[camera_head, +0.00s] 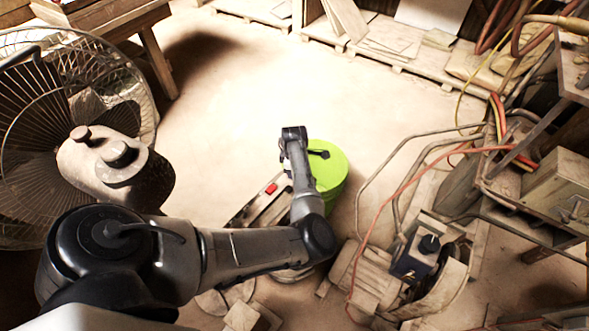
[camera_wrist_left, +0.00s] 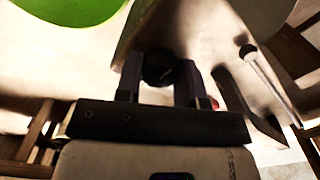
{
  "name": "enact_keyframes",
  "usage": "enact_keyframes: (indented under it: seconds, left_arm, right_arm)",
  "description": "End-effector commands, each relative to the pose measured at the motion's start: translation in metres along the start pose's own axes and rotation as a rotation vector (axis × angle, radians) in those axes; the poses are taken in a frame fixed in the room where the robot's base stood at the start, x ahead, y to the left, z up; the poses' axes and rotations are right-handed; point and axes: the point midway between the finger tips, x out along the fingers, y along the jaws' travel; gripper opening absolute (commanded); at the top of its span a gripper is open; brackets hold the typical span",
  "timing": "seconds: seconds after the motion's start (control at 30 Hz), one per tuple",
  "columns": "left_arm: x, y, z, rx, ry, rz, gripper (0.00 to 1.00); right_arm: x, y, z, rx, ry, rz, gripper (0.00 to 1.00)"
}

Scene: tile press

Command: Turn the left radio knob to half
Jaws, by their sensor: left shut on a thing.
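A dark round knob (camera_wrist_left: 158,68) shows in the left wrist view between the two fingers of my left gripper (camera_wrist_left: 159,75). The gripper is shut on it, with a finger on each side. The knob stands in front of a brownish-grey panel (camera_wrist_left: 205,38); its pointer mark cannot be made out. In the head view, my left arm reaches over a worn grey box with a red button (camera_head: 270,188), which appears to be the radio. The arm covers part of this box, and the left gripper and the knob are hidden there. My right gripper is in neither view.
A bright green drum (camera_head: 330,170) stands right beside the box and forearm. A large wire fan (camera_head: 70,110) stands at the left. Machinery with a dark knobbed unit (camera_head: 415,260), hoses and cables crowd the right. The floor beyond is open.

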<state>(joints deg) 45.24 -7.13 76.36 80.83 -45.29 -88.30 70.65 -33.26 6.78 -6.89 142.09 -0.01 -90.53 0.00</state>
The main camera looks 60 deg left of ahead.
Motion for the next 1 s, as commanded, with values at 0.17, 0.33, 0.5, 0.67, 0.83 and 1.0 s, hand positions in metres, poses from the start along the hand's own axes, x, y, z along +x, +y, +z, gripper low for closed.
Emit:
enact_keyframes:
  seconds: [0.17, 0.33, 0.5, 0.67, 0.83, 1.0]
  left_arm:
    - [-0.004, 0.0, -0.001, 0.052, 0.002, -0.002, 0.12]
    - [-0.008, -0.001, -0.001, 0.165, 0.002, -0.003, 0.12]
    - [-0.008, -0.001, -0.002, 0.321, 0.003, -0.005, 0.12]
    - [-0.007, -0.001, -0.002, 0.474, 0.003, -0.004, 0.12]
    - [-0.006, 0.0, -0.002, 0.636, 0.004, -0.005, 0.12]
    - [-0.005, -0.001, -0.002, 0.798, 0.004, -0.005, 0.12]
  right_arm:
    - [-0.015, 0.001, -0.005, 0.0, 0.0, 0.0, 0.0]
    - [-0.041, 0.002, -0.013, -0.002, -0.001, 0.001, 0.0]
    - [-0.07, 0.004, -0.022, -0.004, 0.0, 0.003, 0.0]
    - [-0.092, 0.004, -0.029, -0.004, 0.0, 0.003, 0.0]
    - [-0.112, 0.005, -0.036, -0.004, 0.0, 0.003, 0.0]
    - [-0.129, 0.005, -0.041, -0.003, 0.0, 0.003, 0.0]
